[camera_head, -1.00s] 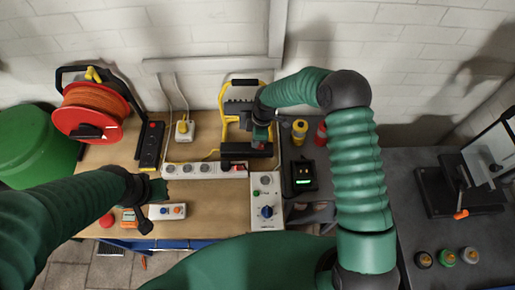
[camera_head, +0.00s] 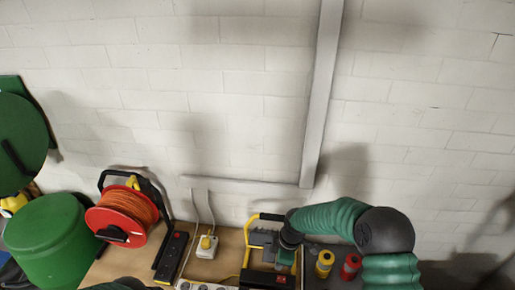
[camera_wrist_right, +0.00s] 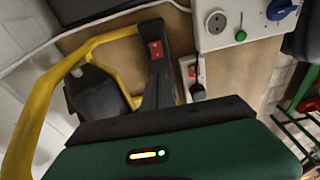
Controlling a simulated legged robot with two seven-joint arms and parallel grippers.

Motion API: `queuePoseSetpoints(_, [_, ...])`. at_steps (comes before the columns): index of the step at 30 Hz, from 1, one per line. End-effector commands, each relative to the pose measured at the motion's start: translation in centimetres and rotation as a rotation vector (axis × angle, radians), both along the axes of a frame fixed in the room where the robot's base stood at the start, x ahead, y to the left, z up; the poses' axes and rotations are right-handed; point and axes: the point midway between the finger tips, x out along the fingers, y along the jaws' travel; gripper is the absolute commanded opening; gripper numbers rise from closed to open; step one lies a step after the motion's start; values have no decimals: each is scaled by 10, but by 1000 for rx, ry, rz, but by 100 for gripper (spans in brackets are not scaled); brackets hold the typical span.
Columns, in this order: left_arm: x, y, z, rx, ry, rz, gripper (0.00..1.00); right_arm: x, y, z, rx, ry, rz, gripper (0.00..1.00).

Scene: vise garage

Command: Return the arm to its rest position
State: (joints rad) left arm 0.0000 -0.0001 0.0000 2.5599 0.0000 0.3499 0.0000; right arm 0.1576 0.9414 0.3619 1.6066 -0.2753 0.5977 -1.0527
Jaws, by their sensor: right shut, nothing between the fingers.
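My right arm comes in from the lower right in the head view and bends left toward the bench. Its gripper (camera_head: 286,258) is shut and empty, low beside the yellow-framed black device (camera_head: 262,245); I cannot tell whether they touch. In the right wrist view the yellow frame (camera_wrist_right: 45,105) stands close at the left, and my green housing with small lights fills the bottom. The fingertips are not clear there. Of my left arm only a dark sliver shows at the bottom edge of the head view; its gripper is out of frame.
Yellow (camera_head: 324,264) and red (camera_head: 350,267) containers stand right of my gripper. The wall above is clear apart from grey conduit (camera_head: 322,95).

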Motion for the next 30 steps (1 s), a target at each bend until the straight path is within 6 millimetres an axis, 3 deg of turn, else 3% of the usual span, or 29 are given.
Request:
queuePoseSetpoints(5, [0,0,-44,0,0,0,0,-40,-23,11,-52,-15,-288,0])
queuePoseSetpoints(9, [-1,0,-80,0,1,0,0,-99,-54,24,-57,-48,-704,0])
queuePoseSetpoints(12, [-1,0,-100,0,1,0,0,-141,-70,27,-22,-68,-987,0])
queuePoseSetpoints(16, [-1,0,-113,0,0,0,0,-179,-80,26,35,-75,-1240,0])
queuePoseSetpoints(20, [0,0,-114,0,0,0,0,-193,-82,27,58,-72,-1333,0])
queuePoseSetpoints(30, [0,0,-112,0,0,0,0,-193,-82,29,57,-70,-1335,0])
